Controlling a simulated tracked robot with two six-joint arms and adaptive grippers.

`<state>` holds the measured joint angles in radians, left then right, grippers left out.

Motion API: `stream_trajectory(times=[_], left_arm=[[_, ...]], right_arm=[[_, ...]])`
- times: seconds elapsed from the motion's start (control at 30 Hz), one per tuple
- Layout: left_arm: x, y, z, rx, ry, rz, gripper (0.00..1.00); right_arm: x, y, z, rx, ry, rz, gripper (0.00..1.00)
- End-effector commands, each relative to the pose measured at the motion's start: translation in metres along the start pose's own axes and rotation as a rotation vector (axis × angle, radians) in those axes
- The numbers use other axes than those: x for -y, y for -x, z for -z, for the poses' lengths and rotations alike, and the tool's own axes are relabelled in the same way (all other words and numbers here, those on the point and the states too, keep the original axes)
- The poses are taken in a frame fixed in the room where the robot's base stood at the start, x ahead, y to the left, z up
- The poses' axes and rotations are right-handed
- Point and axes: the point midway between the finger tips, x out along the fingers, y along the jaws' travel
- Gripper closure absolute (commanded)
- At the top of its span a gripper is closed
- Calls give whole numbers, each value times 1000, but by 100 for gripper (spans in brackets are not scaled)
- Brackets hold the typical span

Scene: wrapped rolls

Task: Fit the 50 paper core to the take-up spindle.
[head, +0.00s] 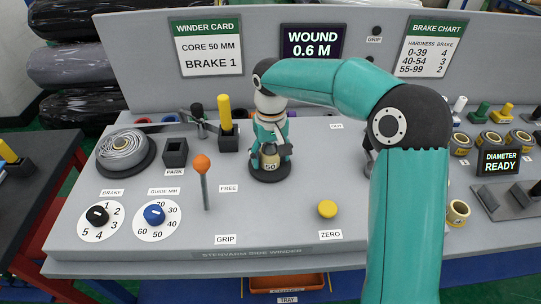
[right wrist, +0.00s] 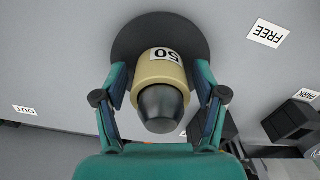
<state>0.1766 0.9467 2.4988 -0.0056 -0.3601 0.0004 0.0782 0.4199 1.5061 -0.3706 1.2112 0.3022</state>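The 50 paper core (head: 269,163) is a short tan sleeve labelled 50. It stands upright over the take-up spindle's round dark base plate (head: 268,176). In the right wrist view the core (right wrist: 160,68) is around the spindle, whose dark tapered nose (right wrist: 160,107) sticks out of its near end. My right gripper (head: 271,152) points down over the core. Its fingers (right wrist: 160,80) straddle the core, with a narrow gap seeming to show on each side. My left gripper is not in view.
A wound roll (head: 122,150) lies at the left. A yellow-topped post (head: 225,112) and an orange-tipped lever (head: 202,165) stand left of the spindle. A yellow button (head: 327,209) and more cores (head: 458,212) are to the right. The front middle of the bench is clear.

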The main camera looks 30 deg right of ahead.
Motion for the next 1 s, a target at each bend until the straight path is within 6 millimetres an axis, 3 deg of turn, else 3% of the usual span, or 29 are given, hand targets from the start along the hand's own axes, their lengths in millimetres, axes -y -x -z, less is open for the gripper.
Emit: stream_trajectory(times=[0.47,1.0], left_arm=[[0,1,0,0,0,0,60],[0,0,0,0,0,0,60]], right_arm=[[0,7,1,-2,0,0,18],[0,101,2,-3,-1,0,18]])
